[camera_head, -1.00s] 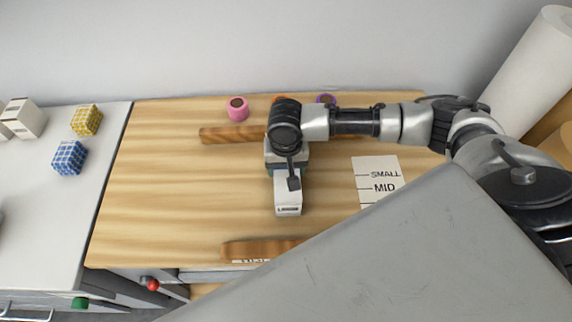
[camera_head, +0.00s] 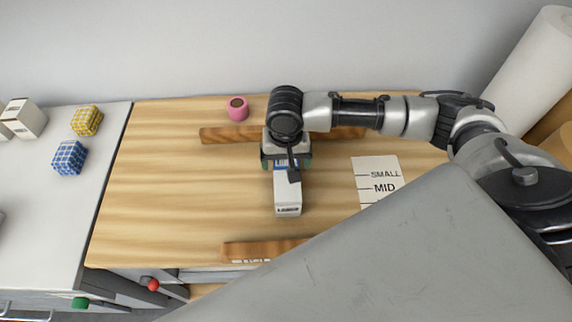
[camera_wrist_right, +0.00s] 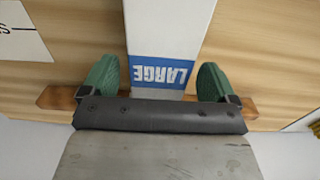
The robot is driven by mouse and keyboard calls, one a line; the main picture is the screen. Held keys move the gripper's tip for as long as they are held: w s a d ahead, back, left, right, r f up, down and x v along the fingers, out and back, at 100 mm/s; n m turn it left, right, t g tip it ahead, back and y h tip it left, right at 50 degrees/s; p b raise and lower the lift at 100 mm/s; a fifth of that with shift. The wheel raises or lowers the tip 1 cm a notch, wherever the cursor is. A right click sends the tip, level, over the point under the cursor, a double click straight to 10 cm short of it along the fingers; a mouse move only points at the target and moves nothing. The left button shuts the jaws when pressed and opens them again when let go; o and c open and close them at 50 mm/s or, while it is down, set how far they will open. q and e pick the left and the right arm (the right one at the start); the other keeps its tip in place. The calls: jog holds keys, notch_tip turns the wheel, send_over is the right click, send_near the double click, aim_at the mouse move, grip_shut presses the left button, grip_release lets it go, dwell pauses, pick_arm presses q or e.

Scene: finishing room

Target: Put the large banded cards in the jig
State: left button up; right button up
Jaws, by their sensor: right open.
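A long white card pack with a blue band marked LARGE (camera_head: 288,195) lies on the wooden table top, between the back wooden bar (camera_head: 225,135) and the front wooden bar (camera_head: 250,251). The front bar has white lettering, partly hidden by my grey body. My right gripper (camera_head: 287,162) is open at the pack's far end. In the right wrist view its green fingers (camera_wrist_right: 156,78) stand apart on either side of the blue band (camera_wrist_right: 160,72), with gaps between them and the pack. My left gripper is not in view.
A white sheet marked SMALL and MID (camera_head: 377,178) lies right of the pack. A pink roll (camera_head: 237,108) stands behind the back bar. A blue checked block (camera_head: 69,158) and a yellow one (camera_head: 87,120) are on the left counter. The table's left part is clear.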

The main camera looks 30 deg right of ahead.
notch_tip(320, 180, up, 9)
jog(key=shift+f, duration=0.1)
dwell(0.4)
